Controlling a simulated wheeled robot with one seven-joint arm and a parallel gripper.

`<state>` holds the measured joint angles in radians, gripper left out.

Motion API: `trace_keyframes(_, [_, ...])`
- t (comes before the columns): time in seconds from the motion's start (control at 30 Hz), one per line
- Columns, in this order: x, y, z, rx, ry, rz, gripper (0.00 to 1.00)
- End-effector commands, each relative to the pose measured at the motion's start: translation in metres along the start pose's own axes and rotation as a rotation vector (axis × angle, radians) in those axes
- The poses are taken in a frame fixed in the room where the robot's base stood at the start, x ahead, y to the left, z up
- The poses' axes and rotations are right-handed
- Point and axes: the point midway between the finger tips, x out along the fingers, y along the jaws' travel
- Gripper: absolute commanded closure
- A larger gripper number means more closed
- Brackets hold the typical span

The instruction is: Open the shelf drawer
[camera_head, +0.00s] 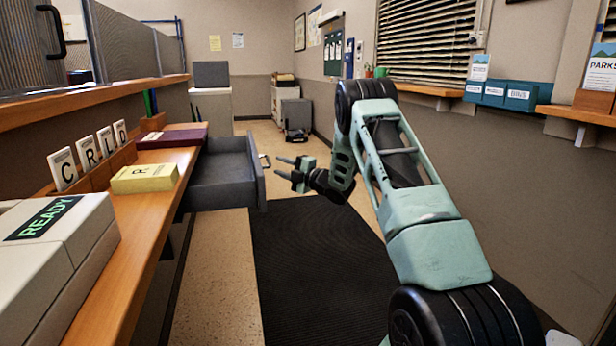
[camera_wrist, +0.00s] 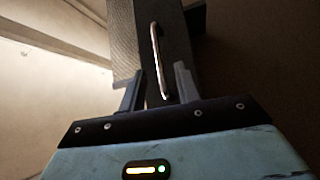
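The grey drawer (camera_head: 222,172) stands pulled out from under the wooden counter, its empty-looking inside open to view. Its front panel (camera_head: 258,172) faces right, toward my gripper. My gripper (camera_head: 281,167) is open and empty, with its two fingers pointing left at the front and a small gap between them and the panel in the head view. In the wrist view, the metal bar handle (camera_wrist: 158,58) runs lengthwise on the drawer front. Its lower end shows between the two spread fingers (camera_wrist: 157,88), and I see no grip on it.
The counter (camera_head: 150,220) holds a yellow box (camera_head: 145,178), a dark red box (camera_head: 172,136), letter cards and pale boxes (camera_head: 50,260) with a READY label. A dark mat (camera_head: 310,270) covers the floor. A wall ledge (camera_head: 430,89) lies at right. A printer-like cabinet (camera_head: 290,108) stands farther back.

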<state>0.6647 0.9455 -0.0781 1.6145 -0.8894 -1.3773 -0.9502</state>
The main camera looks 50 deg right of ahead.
Motion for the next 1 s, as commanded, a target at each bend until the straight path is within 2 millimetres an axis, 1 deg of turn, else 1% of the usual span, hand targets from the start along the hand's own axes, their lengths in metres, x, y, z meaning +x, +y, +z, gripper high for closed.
trace_keyframes(0.03, [-0.014, 0.0, 0.001, 0.001, -0.004, -0.002, 0.68])
trace_keyframes(0.3, [-0.074, 0.0, 0.001, 0.002, -0.003, -0.002, 0.68])
trace_keyframes(0.4, [-0.091, 0.0, 0.001, 0.001, -0.003, -0.002, 0.68])
trace_keyframes(0.5, [-0.103, 0.0, 0.001, 0.001, -0.001, -0.001, 0.68])
trace_keyframes(0.6, [-0.11, 0.0, 0.0, 0.001, -0.001, 0.0, 0.68])
trace_keyframes(0.7, [-0.113, 0.0, 0.0, 0.001, 0.0, 0.0, 0.68])
trace_keyframes(1.0, [-0.113, 0.0, 0.0, 0.0, 0.0, 0.0, 0.68])
